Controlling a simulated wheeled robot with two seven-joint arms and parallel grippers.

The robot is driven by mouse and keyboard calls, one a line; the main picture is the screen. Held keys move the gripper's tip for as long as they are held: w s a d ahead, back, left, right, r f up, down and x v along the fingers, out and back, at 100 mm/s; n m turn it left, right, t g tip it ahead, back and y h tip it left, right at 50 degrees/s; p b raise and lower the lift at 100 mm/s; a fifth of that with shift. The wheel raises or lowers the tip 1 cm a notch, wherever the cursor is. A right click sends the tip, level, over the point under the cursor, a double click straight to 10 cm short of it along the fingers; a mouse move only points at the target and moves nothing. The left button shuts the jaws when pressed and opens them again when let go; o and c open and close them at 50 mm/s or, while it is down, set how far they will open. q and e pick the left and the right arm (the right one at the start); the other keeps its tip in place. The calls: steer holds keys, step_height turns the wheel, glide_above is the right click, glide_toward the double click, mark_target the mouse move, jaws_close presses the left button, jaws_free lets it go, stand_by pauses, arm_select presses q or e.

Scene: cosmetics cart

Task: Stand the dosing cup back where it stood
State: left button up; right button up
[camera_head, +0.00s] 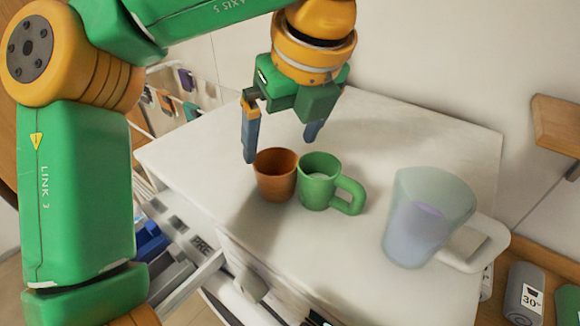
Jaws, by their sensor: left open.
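A small brown cup (275,177) without a handle stands upright on the white cart top (420,125). A green mug (318,183) with its handle to the right stands close beside it; I cannot tell whether they touch. A large translucent measuring jug (415,215) with a pale handle stands to the right, with something purplish in its lower part. Which of these is the dosing cup is not marked. My left gripper (281,148) is open and empty, its two blue fingers pointing down just behind and above the brown cup and green mug. My right gripper is out of view.
An open drawer (185,285) with blue and grey items shows below the cart's left edge. A wooden shelf (558,125) is on the wall at right. A grey weight-like item marked 30 (523,293) stands at lower right. The cart top's back right is clear.

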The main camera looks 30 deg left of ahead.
mark_target(275, 162)
arm_select(q)
steer(key=f, duration=0.1)
steer(key=s+f, duration=0.1)
steer(key=f, duration=0.1)
steer(key=shift+s+a, duration=0.3)
steer(key=shift+a, duration=0.1)
steer(key=shift+w+a+f, duration=0.25)
steer(key=shift+w+f, duration=0.2)
steer(key=shift+f, duration=0.1)
steer(key=shift+w+a+f, duration=0.2)
steer(key=shift+w+f, duration=0.25)
steer(key=shift+f, duration=0.05)
steer(key=shift+w, duration=0.2)
steer(key=shift+s+d+r, duration=0.15)
steer(key=shift+s, duration=0.35)
steer(key=c, duration=1.3)
steer(key=shift+w, duration=0.15)
